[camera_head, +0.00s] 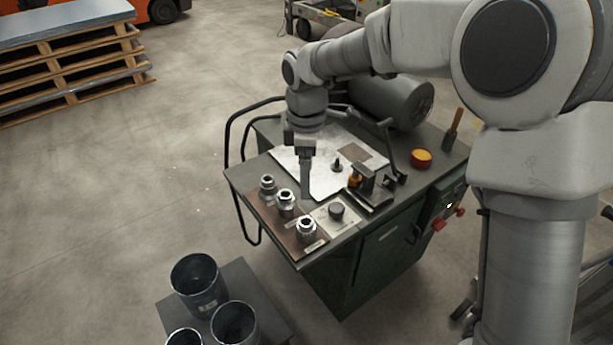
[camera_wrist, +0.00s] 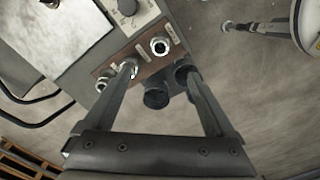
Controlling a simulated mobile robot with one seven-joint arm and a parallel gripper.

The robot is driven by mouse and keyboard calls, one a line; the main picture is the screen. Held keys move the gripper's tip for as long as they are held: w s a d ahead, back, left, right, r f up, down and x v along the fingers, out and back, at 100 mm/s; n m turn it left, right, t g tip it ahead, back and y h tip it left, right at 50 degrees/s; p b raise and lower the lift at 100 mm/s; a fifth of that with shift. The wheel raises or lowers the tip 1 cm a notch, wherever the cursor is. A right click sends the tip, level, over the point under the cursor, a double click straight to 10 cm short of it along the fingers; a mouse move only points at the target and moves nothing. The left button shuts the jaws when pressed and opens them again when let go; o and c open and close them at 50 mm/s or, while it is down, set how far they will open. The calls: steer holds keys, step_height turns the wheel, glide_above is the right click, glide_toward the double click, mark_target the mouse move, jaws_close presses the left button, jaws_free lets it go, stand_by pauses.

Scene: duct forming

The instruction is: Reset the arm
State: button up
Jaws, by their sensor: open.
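My arm reaches in from the right in the head view, and my gripper (camera_head: 306,192) points down over the front part of the green machine bench (camera_head: 330,275). In the wrist view my gripper (camera_wrist: 163,95) shows two fingers spread well apart with nothing held between them. Several metal fittings stand in a row on a brown strip, among them a near one (camera_head: 306,230), a middle one (camera_head: 286,203) and a far one (camera_head: 267,187). The fingertips look close to this row; whether they touch a fitting I cannot tell.
A black knob (camera_head: 337,211) sits on a pale plate beside the fittings. A clamp (camera_head: 372,186), an orange-topped round tin (camera_head: 421,158) and a brush (camera_head: 453,128) are on the bench. Dark cylinders (camera_head: 196,283) stand on a low platform in front. A pallet stack (camera_head: 70,55) is far left; floor between is clear.

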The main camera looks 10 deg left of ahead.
stand_by(0.3)
steer(key=s+d+r+m+t+p, duration=0.1)
steer(key=s+d+r+m, duration=0.2)
steer(key=d+r+m, duration=0.35)
steer(key=s+d+r+m+t+p, duration=0.2)
steer(key=s+d+r+m, duration=0.15)
steer(key=d+r, duration=0.5)
steer(key=s+d+r+m+t+p, duration=0.1)
steer(key=s+d+m+t, duration=0.1)
steer(key=s+d+m, duration=0.8)
steer(key=s+d, duration=0.2)
steer(key=s, duration=0.1)
steer(key=shift+r+t+p, duration=0.25)
steer(key=shift+t+p, duration=0.05)
steer(key=shift+p, duration=0.05)
steer(key=shift+a, duration=0.1)
